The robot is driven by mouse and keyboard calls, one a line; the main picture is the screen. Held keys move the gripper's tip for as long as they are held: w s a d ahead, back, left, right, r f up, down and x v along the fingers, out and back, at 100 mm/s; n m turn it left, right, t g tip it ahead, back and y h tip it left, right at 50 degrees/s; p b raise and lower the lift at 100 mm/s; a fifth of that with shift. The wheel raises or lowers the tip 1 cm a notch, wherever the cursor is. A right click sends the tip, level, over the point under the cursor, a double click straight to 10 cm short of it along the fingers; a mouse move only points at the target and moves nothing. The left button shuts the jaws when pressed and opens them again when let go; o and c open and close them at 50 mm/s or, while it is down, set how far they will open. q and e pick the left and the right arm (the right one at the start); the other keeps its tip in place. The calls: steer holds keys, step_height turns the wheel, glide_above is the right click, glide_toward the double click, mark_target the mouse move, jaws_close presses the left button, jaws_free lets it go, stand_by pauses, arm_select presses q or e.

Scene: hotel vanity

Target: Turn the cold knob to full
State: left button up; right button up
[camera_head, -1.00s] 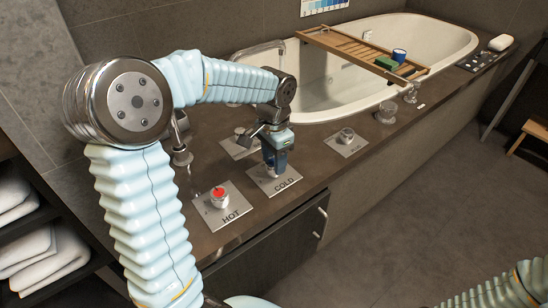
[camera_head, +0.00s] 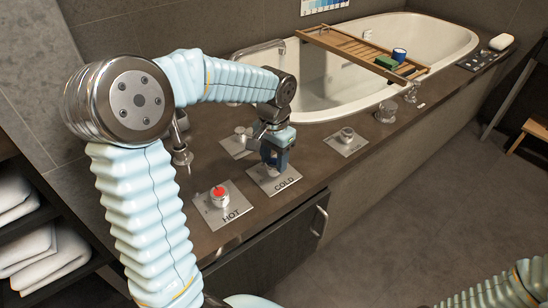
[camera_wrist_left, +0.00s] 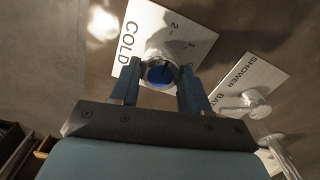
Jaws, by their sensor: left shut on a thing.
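The cold knob (camera_wrist_left: 160,73) has a blue cap and a metal rim, and sits on a white plate marked COLD (camera_wrist_left: 128,50). In the head view the COLD plate (camera_head: 285,184) lies between the HOT plate and the tub, and the knob is mostly hidden by my gripper. My left gripper (camera_head: 275,164) points down over this plate. In the wrist view its two blue fingers (camera_wrist_left: 158,84) stand on either side of the knob, shut on it. My right gripper is out of view.
The hot knob (camera_head: 219,193) with a red cap is in front on the left. Another knob (camera_head: 346,134) stands on a plate to the right. Behind is the bathtub (camera_head: 440,35) with a wooden caddy (camera_head: 350,49). A metal spout (camera_head: 180,150) rises at the left.

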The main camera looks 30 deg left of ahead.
mark_target(274, 161)
arm_select(q)
steer(key=o, duration=1.1)
steer(key=shift+c, duration=0.2)
steer(key=shift+r, duration=0.1)
step_height(274, 161, up, 14)
steer(key=p, duration=0.1)
steer(key=shift+p, duration=0.3)
steer(key=shift+f, duration=0.2)
